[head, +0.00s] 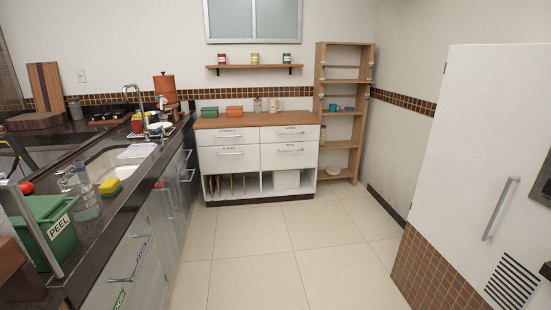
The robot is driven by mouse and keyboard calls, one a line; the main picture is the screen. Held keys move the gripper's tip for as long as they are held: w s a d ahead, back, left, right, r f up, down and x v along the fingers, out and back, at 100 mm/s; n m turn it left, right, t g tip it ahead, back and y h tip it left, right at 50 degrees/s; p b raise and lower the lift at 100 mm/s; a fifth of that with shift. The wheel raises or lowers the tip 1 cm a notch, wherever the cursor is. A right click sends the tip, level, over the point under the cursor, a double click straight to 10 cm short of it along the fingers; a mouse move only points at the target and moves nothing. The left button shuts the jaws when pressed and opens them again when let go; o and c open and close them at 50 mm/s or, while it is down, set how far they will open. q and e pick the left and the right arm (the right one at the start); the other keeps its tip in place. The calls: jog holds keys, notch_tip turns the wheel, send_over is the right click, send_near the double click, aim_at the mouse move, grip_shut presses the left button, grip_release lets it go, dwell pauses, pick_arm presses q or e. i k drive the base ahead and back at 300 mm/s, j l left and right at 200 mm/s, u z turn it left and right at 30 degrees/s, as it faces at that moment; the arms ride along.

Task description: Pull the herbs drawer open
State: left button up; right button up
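A white drawer cabinet (258,161) with a wooden top stands at the back wall, with two columns of labelled drawers. Its upper right drawer (291,133) has a small label that may read herbs, but it is too small to be sure. The upper left drawer (228,136), lower left drawer (228,159) and lower right drawer (290,156) also carry labels and bar handles. All these drawers look shut. Neither of my grippers is in view.
A dark counter with a sink (118,163) runs along the left, with labelled fronts and bar handles below. A green PEEL bin (50,236) stands on it. A white cabinet (490,140) stands at right. The tiled floor (285,250) between is clear.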

aim_at(277, 133)
jog(key=i+u, duration=0.35)
jog(key=i, duration=1.1)
